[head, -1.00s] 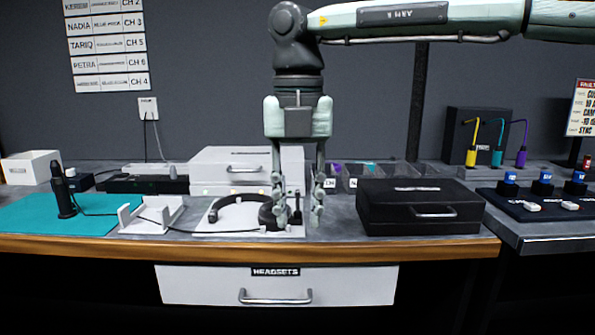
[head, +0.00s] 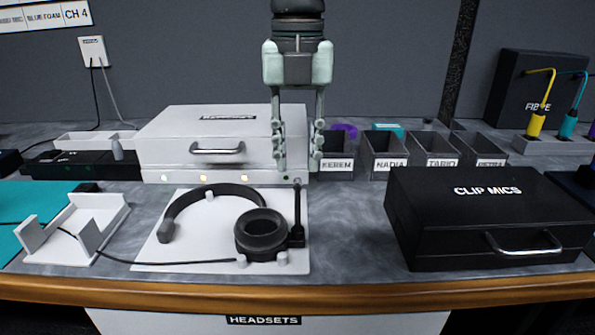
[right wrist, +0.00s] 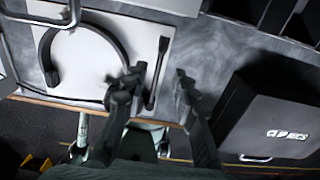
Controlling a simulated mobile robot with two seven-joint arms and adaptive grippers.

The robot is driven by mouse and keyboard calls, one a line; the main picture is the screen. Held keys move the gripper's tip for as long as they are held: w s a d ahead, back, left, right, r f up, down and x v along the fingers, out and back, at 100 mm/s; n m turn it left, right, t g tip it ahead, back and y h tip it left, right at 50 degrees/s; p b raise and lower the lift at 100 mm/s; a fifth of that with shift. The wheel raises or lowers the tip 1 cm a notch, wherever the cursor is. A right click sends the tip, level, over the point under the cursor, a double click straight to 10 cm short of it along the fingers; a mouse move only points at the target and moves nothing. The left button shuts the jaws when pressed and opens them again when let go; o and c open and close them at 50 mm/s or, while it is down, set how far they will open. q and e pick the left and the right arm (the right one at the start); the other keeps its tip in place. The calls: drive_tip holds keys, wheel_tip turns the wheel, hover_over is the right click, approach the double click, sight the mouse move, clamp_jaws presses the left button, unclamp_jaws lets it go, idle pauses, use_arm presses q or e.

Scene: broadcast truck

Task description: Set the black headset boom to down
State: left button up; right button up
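The black headset (head: 213,190) lies on a white mat (head: 200,258) near the table's front edge. Its round ear cup (head: 262,233) is at the mat's right side. The thin black boom (head: 297,212) extends from the cup's right side toward the back of the table. My right gripper (head: 298,160) is open and empty, above the boom's far end in the head view. In the right wrist view, the boom (right wrist: 157,72) shows between the two fingers, apart from both. My left gripper is not in view.
A white case (head: 165,150) stands behind the mat. A black "CLIP MICS" case (head: 450,240) stands to the right, and a white cradle (head: 72,235) to the left. Labelled bins (head: 390,160) stand at the back. Bare table lies between the mat and the black case.

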sight(298, 190)
drive_tip(key=shift+w+f, duration=0.1)
drive_tip(key=shift+f, duration=2.25)
drive_tip(key=shift+c, duration=0.4)
clamp_jaws()
